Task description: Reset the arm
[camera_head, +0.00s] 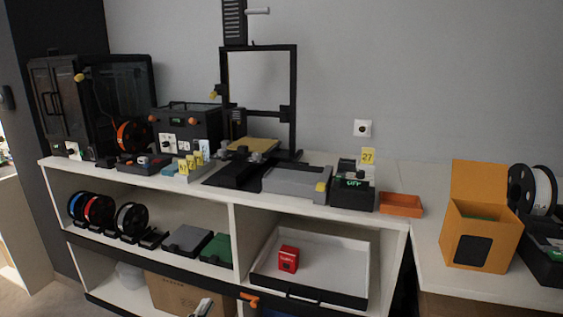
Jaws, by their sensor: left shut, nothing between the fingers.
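Only the tip of my left gripper (203,305) shows, grey and small at the bottom edge. It is shut and empty, in front of the lower shelf and a brown cardboard carton (172,292). The rest of my left arm is out of frame. My right gripper is not in view.
A white shelf unit (233,240) carries a 3D printer (293,100), a dark enclosure (60,105) and small bins. A white tray (335,265) holds a red box (288,259). An orange carton (466,245) stands open at right. An orange handle (250,298) juts near my gripper.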

